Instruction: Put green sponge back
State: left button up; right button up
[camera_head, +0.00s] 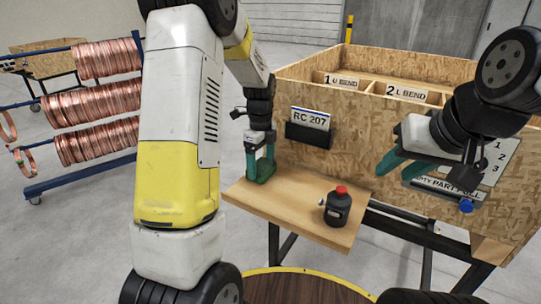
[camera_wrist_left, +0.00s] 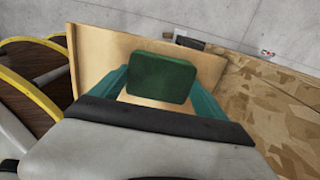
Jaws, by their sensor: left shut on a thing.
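The green sponge (camera_head: 265,172) is at the back left of the small wooden shelf (camera_head: 302,208) on the crate's side. My left gripper (camera_head: 260,160) points down over it and is shut on it. In the left wrist view the dark green sponge (camera_wrist_left: 161,77) sits between the teal fingers of my left gripper (camera_wrist_left: 160,92), over the pale shelf (camera_wrist_left: 90,55). I cannot tell whether the sponge touches the shelf. My right gripper (camera_head: 387,170) is at the right, in front of the crate, with its teal fingers apart and nothing seen between them.
A dark bottle with a red cap (camera_head: 338,206) stands on the shelf's right part. The wooden crate (camera_head: 350,150) with labelled compartments rises behind, with an RC 207 card holder (camera_head: 309,133) on its side. A rack of copper coils (camera_head: 100,105) stands at the left.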

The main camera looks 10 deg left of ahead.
aim_at(262, 166)
pick_arm(q)
jog(key=shift+f, duration=0.1)
jog(key=o, duration=1.2)
jog(key=shift+c, duration=0.2)
jog(key=s+r+n+t, duration=0.1)
jog(key=s+r+n, duration=0.2)
jog(key=r, duration=0.6)
jog(key=s+r+n+t, duration=0.1)
jog(key=s+r+n, duration=0.15)
jog(key=r, duration=0.55)
jog(key=s+d+r+n+t+h, duration=0.2)
jog(key=s+n+t, duration=0.2)
jog(key=s+n, duration=1.2)
jog(key=s, duration=0.2)
jog(key=shift+s+r, duration=0.15)
jog(key=shift+s, duration=0.25)
